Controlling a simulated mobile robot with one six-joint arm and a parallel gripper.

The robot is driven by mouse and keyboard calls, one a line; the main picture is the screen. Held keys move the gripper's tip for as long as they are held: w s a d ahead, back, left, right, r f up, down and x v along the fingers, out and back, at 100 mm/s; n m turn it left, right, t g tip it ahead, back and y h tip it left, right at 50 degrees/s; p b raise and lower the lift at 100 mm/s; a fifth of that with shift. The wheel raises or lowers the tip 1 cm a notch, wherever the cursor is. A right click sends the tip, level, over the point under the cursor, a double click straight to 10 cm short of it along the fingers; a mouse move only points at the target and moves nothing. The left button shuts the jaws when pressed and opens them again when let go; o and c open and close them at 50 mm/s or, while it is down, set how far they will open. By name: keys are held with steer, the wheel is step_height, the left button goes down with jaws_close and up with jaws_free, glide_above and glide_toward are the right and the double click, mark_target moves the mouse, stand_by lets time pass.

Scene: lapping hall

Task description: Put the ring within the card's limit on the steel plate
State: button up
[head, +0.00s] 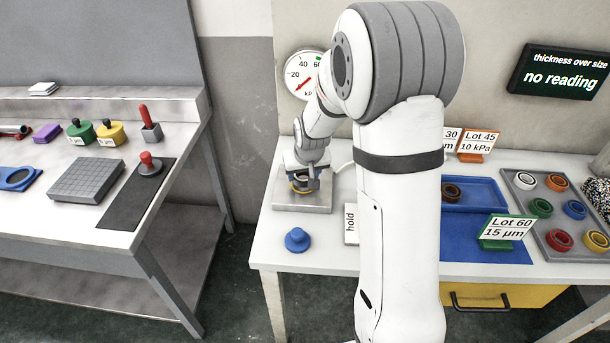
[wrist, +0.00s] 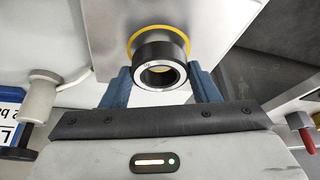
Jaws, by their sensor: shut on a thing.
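My gripper (head: 303,178) is at the left end of the right-hand bench, low over the steel plate (head: 318,207). In the wrist view its two blue fingers (wrist: 161,82) are shut on a ring (wrist: 150,50) with a dark body, a bright steel face and a yellow band. The plate (wrist: 105,25) lies behind the ring there; whether the ring touches it I cannot tell. A green-framed card (head: 508,228) reads "Lot 60, 15 µm". An orange-based card (head: 478,143) reads "Lot 45, 10 kPa". A third card (head: 450,139), showing "30", is partly hidden by my arm.
A grey tray (head: 522,207) holds several coloured rings. A blue tray (head: 480,211) holds a dark ring (head: 451,193). The screen (head: 562,73) says "no reading". A kPa dial (head: 304,73) hangs behind.

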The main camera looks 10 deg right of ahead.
steer(key=shift+f, duration=0.55)
steer(key=shift+f, duration=0.2)
steer(key=o, duration=1.1)
steer(key=shift+r, duration=0.1)
